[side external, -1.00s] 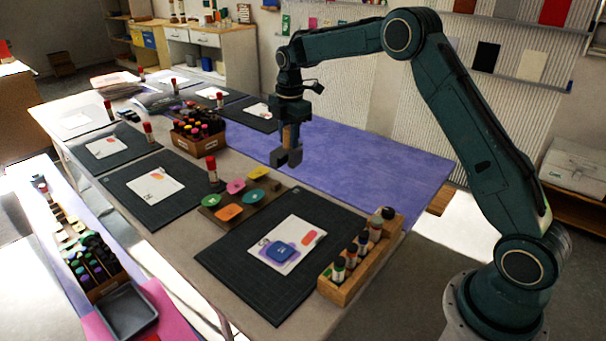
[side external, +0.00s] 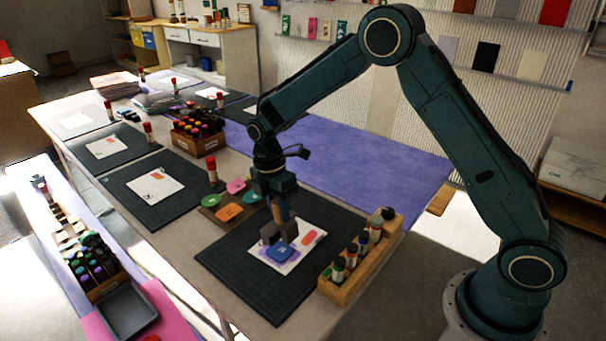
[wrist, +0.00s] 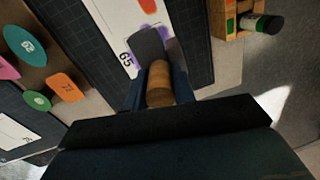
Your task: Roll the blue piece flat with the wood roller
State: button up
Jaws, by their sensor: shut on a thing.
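The blue piece (side external: 284,254) lies on a white card (side external: 301,243) on the front dark mat, partly over a purple shape. My gripper (side external: 281,198) is above the card, shut on the wooden handle of the roller (side external: 273,233). The roller points down, and its grey head is right at the upper left edge of the blue piece; I cannot tell whether they touch. In the wrist view my gripper (wrist: 160,92) grips the brown handle, and the grey roller head (wrist: 152,47) hides the blue piece, with purple showing beside it.
A wooden rack of bottles (side external: 350,262) stands just right of the mat (side external: 238,262). A brown board (side external: 213,216) with several coloured pieces lies to the left, beside a red-capped glue stick (side external: 212,170). A wooden box of markers (side external: 208,143) stands farther back.

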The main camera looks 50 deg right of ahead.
aim_at(280, 225)
jog(key=shift+f, duration=0.15)
jog(key=shift+f, duration=2.4)
jog(key=shift+f, duration=0.5)
